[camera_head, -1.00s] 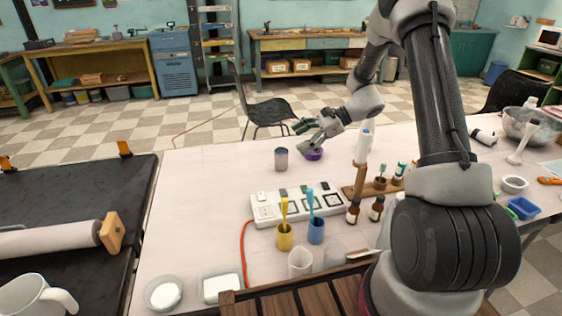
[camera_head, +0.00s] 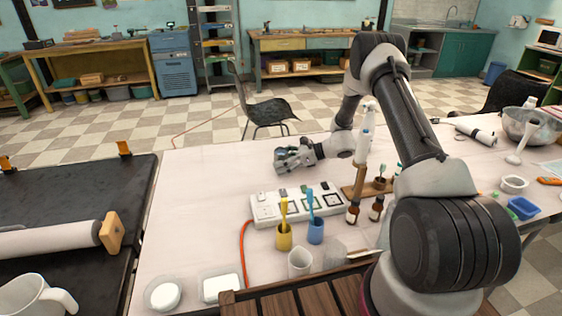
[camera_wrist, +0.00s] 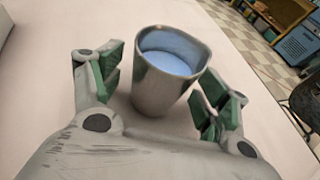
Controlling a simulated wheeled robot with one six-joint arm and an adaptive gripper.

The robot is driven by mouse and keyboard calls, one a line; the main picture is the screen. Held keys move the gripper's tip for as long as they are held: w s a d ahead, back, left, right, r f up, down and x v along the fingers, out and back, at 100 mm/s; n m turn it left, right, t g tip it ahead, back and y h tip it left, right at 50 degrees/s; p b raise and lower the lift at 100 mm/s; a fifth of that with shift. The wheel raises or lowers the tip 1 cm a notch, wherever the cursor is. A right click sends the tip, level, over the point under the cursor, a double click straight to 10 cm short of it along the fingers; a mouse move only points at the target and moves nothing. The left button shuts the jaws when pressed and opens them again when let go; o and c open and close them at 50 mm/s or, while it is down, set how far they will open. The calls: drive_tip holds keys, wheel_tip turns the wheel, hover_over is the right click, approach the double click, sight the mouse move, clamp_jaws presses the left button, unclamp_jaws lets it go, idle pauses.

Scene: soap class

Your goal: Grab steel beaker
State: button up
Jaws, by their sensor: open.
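The steel beaker (camera_wrist: 160,92) is a shiny metal cup with pale blue inside, standing on the white table. In the wrist view it stands between the green-padded fingers of my gripper (camera_wrist: 160,85), which are open on either side of it. A gap shows on the left; on the right the finger is close to the beaker, and I cannot tell if it touches. In the head view my gripper (camera_head: 281,160) is low over the table and hides most or all of the beaker.
A white power strip (camera_head: 296,207) lies in front of my gripper. Yellow (camera_head: 284,236) and blue (camera_head: 316,231) cups with brushes stand nearer. A wooden rack (camera_head: 366,188) with bottles is to the right. The table's left part is clear.

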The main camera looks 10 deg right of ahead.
drive_tip(key=shift+w+a+f, duration=0.1)
drive_tip(key=shift+a, duration=0.1)
drive_tip(key=c, duration=1.2)
